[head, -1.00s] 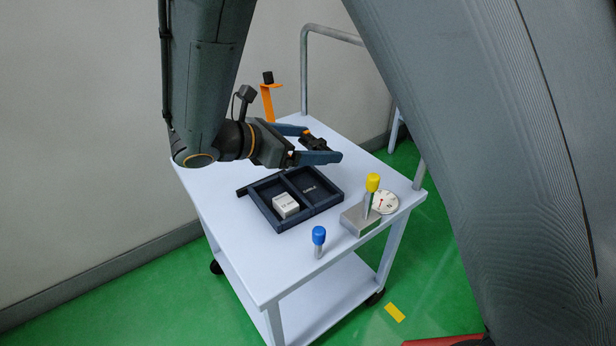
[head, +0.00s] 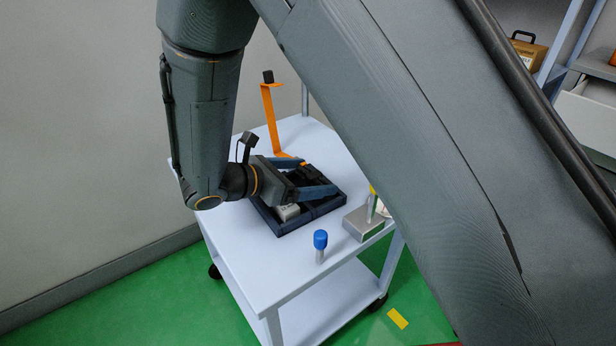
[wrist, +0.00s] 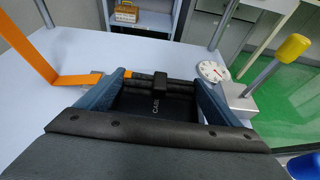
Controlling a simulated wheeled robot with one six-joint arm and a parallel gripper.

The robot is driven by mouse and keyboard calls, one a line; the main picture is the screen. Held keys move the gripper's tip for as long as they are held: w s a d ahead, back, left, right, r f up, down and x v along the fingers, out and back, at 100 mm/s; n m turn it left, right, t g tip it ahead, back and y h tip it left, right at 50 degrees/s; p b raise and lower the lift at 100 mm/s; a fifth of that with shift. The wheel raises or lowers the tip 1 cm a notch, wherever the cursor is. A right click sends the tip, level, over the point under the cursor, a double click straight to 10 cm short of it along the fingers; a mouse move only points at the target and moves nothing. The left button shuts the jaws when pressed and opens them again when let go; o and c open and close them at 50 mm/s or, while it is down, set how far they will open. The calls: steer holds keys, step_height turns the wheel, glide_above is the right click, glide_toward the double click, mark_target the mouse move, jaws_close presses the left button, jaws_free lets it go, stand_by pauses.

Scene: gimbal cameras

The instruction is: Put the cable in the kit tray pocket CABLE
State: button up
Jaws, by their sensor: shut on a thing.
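My gripper (head: 313,176) is shut on the cable (wrist: 140,84), a black bundle with a band around its middle, held crosswise between the two blue fingers. In the head view the cable (head: 311,173) is dark and partly hidden by the fingers. The dark blue kit tray (head: 322,208) lies on the cart top below my gripper. The pocket CABLE (wrist: 160,108) shows under the cable in the wrist view, its label partly visible. I cannot tell whether the cable touches the pocket floor.
A white box (head: 288,212) sits in the tray's other pocket. An orange bent stand (head: 271,120) is behind the gripper. A blue-capped post (head: 320,245) and a metal block (head: 362,223) with a yellow-topped pin (wrist: 291,48) are nearby. A round dial (wrist: 212,71) lies beyond the block.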

steer(key=shift+f, duration=0.35)
steer(key=shift+f, duration=0.25)
steer(key=o, duration=1)
steer(key=shift+s, duration=0.1)
steer(key=shift+f, duration=0.1)
steer(key=v, duration=0.5)
steer(key=r+p+v, duration=0.1)
steer(key=v, duration=0.5)
steer(key=shift+d+r+p, duration=0.15)
steer(key=shift+r+p, duration=0.05)
steer(key=shift+p, duration=0.1)
steer(key=shift+s+a+r, duration=0.2)
steer(key=shift+s+a, duration=0.05)
steer(key=shift+a, duration=0.25)
